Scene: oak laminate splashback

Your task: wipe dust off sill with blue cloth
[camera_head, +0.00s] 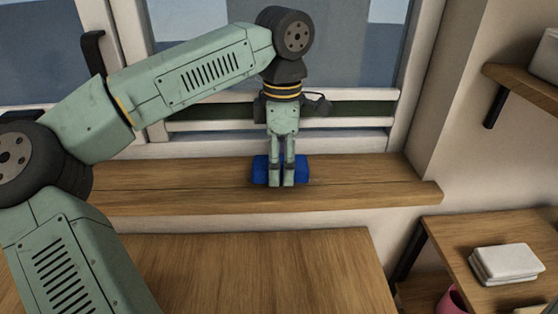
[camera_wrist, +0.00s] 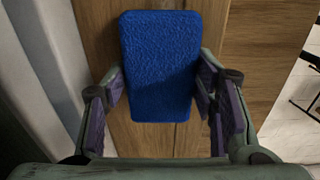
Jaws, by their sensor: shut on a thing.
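The blue cloth (camera_head: 260,171) is a thick, rounded rectangular pad on the wooden sill (camera_head: 365,184) below the window. My gripper (camera_head: 281,183) points down over the sill and is shut on the cloth. In the wrist view the cloth (camera_wrist: 160,62) lies between the two fingers of my gripper (camera_wrist: 158,85), one at each long side. The fingers hide the middle of the cloth in the head view. The sill (camera_wrist: 103,35) shows bare wood grain around the cloth in the wrist view. I cannot make out dust on it.
The window frame (camera_head: 360,123) rises behind the sill, with a dark handle (camera_head: 94,52) at left. A wooden table (camera_head: 270,270) stands in front. At right, a lower shelf holds white folded items (camera_head: 505,262), and a bracketed shelf (camera_head: 525,88) hangs above. The sill's right part is clear.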

